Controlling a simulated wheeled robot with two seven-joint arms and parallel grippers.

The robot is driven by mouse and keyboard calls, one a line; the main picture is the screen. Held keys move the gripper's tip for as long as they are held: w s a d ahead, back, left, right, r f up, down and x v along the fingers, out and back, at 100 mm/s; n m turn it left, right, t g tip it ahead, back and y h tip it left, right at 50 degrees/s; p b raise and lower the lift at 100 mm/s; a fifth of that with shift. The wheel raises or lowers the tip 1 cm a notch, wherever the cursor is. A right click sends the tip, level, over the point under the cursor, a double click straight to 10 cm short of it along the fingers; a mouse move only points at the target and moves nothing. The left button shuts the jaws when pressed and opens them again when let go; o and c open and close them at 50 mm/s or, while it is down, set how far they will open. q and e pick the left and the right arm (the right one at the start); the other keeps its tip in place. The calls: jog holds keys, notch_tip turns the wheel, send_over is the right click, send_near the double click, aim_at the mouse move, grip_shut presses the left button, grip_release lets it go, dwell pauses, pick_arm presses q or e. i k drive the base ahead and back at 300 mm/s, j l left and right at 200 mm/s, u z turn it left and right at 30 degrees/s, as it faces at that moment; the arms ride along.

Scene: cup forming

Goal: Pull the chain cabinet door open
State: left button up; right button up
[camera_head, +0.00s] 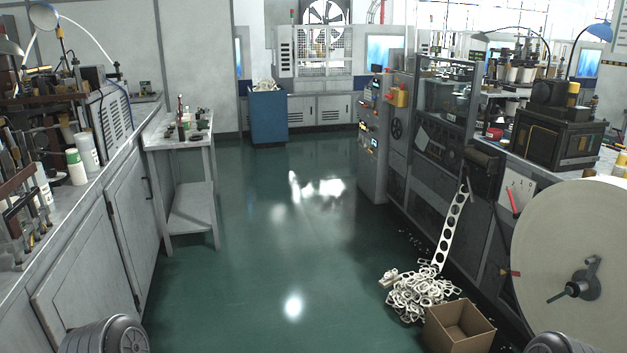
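No label shows which door is the chain cabinet door. On the right, the machine has a dark upper door with a window (443,98) and dark lower panels (432,195); these look shut. No chain is visible. Neither of my grippers is in view; only rounded grey parts of my own arms show at the bottom left and bottom right corners.
The green floor (250,250) is clear down the middle. A small grey table (185,222) stands at left. White scrap (413,293), a cardboard box (460,328) and a large paper roll (560,235) crowd the right. A blue bin (268,118) stands at the back.

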aim_at(127, 199)
jog(key=i+l+z, duration=0.5)
jog(key=i, duration=0.2)
jog(key=i+z, duration=0.25)
jog(key=i, duration=0.15)
jog(key=i+u, duration=0.75)
jog(key=i, duration=0.15)
jog(key=i+l+u, duration=0.35)
jog(key=i+j+u, duration=0.15)
jog(key=i+u, duration=0.15)
jog(key=u, duration=0.15)
jog(key=i+u, duration=0.6)
jog(key=u, duration=0.25)
jog(key=i+l+u, duration=0.15)
jog(key=u, duration=0.3)
jog(key=i+l, duration=0.45)
jog(key=i+l+z, duration=0.1)
jog(key=i+l, duration=0.35)
jog(key=i+l+z, duration=0.1)
jog(key=i+l, duration=0.3)
jog(key=i, duration=0.2)
jog(key=i+l, duration=0.4)
jog(key=i+l+z, duration=0.1)
jog(key=i+l, duration=0.25)
jog(key=i, duration=0.3)
jog(key=i+l, duration=0.35)
jog(key=i, duration=0.15)
jog(key=z, duration=0.05)
